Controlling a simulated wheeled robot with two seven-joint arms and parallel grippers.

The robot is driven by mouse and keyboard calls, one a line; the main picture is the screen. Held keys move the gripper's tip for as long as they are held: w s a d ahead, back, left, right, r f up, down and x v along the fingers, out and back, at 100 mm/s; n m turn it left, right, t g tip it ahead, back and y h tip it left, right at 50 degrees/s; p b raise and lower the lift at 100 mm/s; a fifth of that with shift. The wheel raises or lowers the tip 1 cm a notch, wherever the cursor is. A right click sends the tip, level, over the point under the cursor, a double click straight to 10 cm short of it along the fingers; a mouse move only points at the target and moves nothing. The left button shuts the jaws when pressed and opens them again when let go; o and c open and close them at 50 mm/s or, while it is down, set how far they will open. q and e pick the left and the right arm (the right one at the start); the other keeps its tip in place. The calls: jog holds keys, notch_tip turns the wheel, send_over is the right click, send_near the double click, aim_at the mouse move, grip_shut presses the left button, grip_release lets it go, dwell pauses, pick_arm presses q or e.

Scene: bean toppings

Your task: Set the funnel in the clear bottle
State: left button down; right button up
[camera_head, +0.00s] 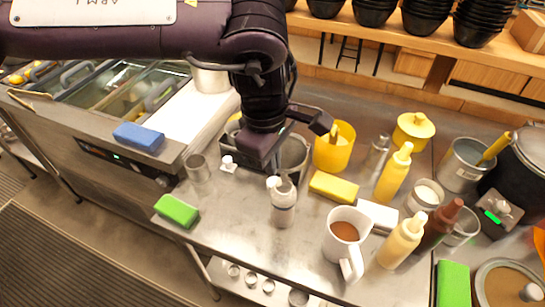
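A small pale bottle (283,212) with a see-through body and a white top stands upright on the steel counter, just below my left gripper (297,143). My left gripper is dark, with its fingers spread apart, and nothing shows held between them. It hangs above and behind the bottle, apart from it as far as I can tell. I cannot make out a funnel for certain. A small white piece (228,163) stands on the counter left of the gripper; its shape is too small to tell. My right gripper is not in view.
A clear glass (198,170), green sponge (177,210), yellow sponge (334,187), yellow container (337,150), white pitcher of brown liquid (344,239) and yellow squeeze bottles (394,174) stand around. A metal pot (294,158) is partly behind my gripper.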

pick_arm(q)
jog(key=shift+f, duration=0.1)
jog(key=shift+f+b, duration=0.8)
jog(key=shift+f, duration=0.7)
jog(key=shift+f, duration=0.15)
jog(key=shift+f+b, duration=0.5)
jog(key=shift+f, duration=0.25)
jog(key=c, duration=2.1)
grip_release()
jog(key=o, duration=0.5)
jog(key=shift+o, duration=0.5)
jog(key=o, duration=0.4)
